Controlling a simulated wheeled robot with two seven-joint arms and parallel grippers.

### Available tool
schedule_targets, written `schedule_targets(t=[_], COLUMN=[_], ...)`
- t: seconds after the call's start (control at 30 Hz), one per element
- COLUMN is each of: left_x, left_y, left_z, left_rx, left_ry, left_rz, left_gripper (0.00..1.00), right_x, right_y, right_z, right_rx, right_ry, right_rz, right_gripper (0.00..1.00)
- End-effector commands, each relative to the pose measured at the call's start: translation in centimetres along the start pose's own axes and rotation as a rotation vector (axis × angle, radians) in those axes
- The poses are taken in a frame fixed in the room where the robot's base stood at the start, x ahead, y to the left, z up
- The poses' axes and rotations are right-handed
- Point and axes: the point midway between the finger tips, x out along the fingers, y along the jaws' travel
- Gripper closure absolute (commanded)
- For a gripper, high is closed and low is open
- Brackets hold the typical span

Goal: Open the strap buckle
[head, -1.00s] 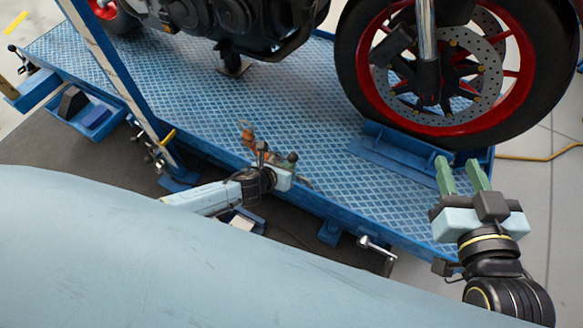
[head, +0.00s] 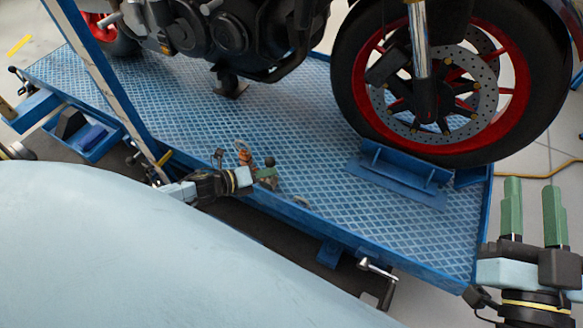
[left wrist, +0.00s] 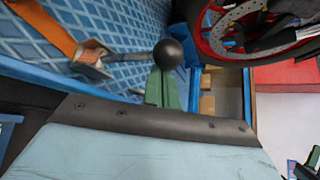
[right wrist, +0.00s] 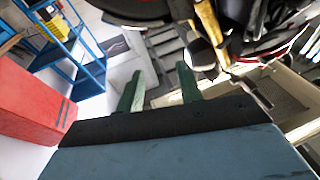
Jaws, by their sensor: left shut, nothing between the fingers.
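The strap is an orange band (left wrist: 45,28) with a metal buckle (left wrist: 92,62) in the left wrist view. A lever runs from the buckle to a black ball knob (left wrist: 168,52). In the head view the orange strap (head: 243,151) is small, at the near edge of the blue platform. My left gripper (head: 267,174) is beside the knob, its green fingers (left wrist: 162,88) shut and empty. The fingertips appear just below the knob; I cannot tell whether they touch it. My right gripper (head: 533,215) is open and empty at the right, away from the strap.
The blue platform (head: 330,160) carries a motorcycle, with its front wheel (head: 450,80) near a blue chock (head: 400,175). A blue post (head: 105,80) rises near my left arm. A crank handle (head: 377,268) sticks out at the near edge. A red box (right wrist: 30,100) shows in the right wrist view.

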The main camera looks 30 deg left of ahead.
Motion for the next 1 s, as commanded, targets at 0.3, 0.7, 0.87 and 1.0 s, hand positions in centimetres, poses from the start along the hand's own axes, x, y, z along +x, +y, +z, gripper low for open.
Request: schedule_targets(t=[0.3,0.7,0.87,1.0], left_x=[-0.8,-1.2,-1.2,-1.2], left_y=[1.0,1.4,1.4,1.4], left_z=[1.3,1.9,1.9,1.9], left_rx=[-0.033,-0.032,-0.032,-0.032], left_ry=[0.001,0.000,0.000,0.000], left_rz=[-0.026,-0.026,-0.026,-0.026], left_gripper=[1.00,1.00,1.00,1.00], right_x=[-0.3,-0.3,-0.3,-0.3], right_y=[-0.6,-0.6,-0.6,-0.6], right_z=[-3.1,-3.5,-3.5,-3.5], right_rx=[0.011,0.011,0.011,0.012], right_ry=[0.195,0.225,0.225,0.225], right_rz=[-0.014,-0.015,-0.015,-0.015], right_gripper=[0.64,0.64,0.64,0.64])
